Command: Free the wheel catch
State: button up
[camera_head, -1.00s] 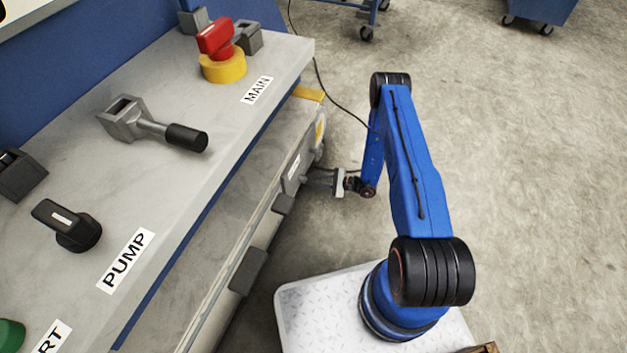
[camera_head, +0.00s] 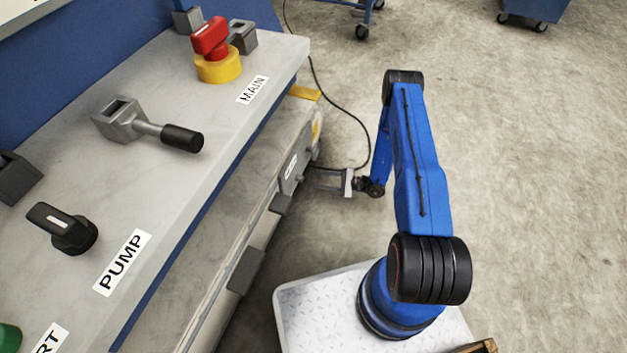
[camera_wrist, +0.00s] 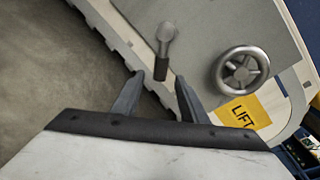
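In the wrist view a grey spoked handwheel (camera_wrist: 243,69) sits on a grey panel above a yellow LIFT label (camera_wrist: 243,112). To its left is a small lever (camera_wrist: 166,48) with a round grey pivot and a dark grip pointing down toward my fingers; I cannot tell for certain that it is the wheel catch. My gripper (camera_wrist: 162,92) is open and empty, its two dark fingers spread on either side of the line of the grip. The grip's end appears just past the fingertips, apart from them. In the head view my gripper (camera_head: 325,180) is beside the cabinet front; the wheel is mostly hidden there.
The console top (camera_head: 200,125) above bears a red-and-yellow MAIN switch (camera_head: 217,52), a black-gripped lever (camera_head: 152,131) and a PUMP knob (camera_head: 65,230). A black cable (camera_head: 345,115) hangs near my arm. Open floor (camera_head: 530,180) lies to the right.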

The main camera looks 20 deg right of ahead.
jog(key=v, duration=1.2)
jog(key=shift+d, duration=0.15)
jog(key=shift+s, duration=0.15)
jog(key=shift+r, duration=0.15)
jog(key=s+a+r+n+g+h, duration=0.1)
jog(key=a+r+n+g, duration=0.2)
jog(key=r, duration=1.1)
jog(key=s+a+r+n+g+h, duration=0.2)
jog(key=a+r+n+g, duration=0.15)
jog(key=r, duration=0.95)
jog(key=s+a+r+n+g+h, duration=0.1)
jog(key=a+r+n+g, duration=0.2)
jog(key=r, duration=1.1)
jog(key=s+a+r+n+t+h, duration=0.1)
jog(key=s+r+n+h, duration=0.45)
jog(key=s+r, duration=0.95)
jog(key=s+d+r+t+h, duration=0.1)
jog(key=s+r+t+h, duration=0.1)
jog(key=s+r, duration=0.2)
jog(key=s+d+r+t+h, duration=0.1)
jog(key=s+r+t+h, duration=0.2)
jog(key=s, duration=0.8)
notch_tip(320, 180, up, 2)
jog(key=shift+d+r+n+t, duration=0.2)
jog(key=shift+d+n+t, duration=0.15)
jog(key=shift+d+n, duration=0.05)
